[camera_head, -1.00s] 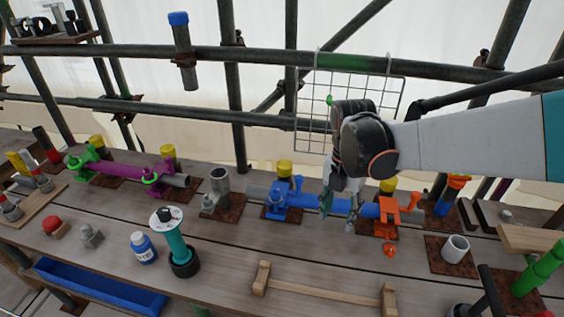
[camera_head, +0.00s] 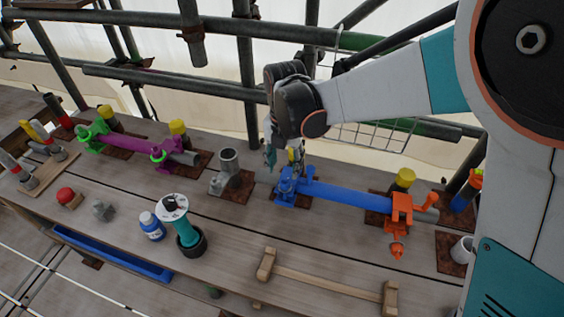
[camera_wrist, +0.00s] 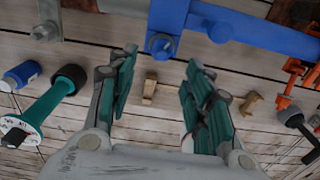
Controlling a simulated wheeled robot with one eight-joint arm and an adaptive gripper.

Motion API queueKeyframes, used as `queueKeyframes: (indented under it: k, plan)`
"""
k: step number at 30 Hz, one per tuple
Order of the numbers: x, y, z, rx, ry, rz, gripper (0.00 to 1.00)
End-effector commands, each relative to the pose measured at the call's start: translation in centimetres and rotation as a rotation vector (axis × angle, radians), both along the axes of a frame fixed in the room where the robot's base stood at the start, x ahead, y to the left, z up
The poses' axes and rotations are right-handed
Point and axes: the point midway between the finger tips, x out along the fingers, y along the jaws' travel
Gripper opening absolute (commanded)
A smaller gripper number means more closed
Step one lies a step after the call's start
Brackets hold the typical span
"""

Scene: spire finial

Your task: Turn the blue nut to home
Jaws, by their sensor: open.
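A blue clamp (camera_head: 291,188) holds the left end of a blue tube (camera_head: 345,196) on the bench. In the wrist view, a rounded blue piece with a grey stud (camera_wrist: 162,45) hangs from the clamp; it looks like the blue nut. My gripper (camera_head: 283,160) is just behind and above the blue clamp in the head view, pointing down. In the wrist view my gripper (camera_wrist: 158,85) has its fingers wide apart with nothing between them. The blue piece lies beyond the fingertips, slightly left of centre between them. I cannot tell its turn angle or any home mark.
An orange clamp (camera_head: 402,210) holds the tube's right end. A wooden rack (camera_head: 325,283) lies front. Scaffold pipes cross behind.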

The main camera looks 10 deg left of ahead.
Motion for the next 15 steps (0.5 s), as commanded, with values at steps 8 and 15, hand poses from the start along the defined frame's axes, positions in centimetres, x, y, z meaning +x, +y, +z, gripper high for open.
queueKeyframes:
  k: [8,15]
  plan:
    - [0.3,-0.1,-5.4,0.0,0.0,-0.004,0.46]
    - [0.3,-0.1,-7.6,0.0,0.0,-0.005,0.46]
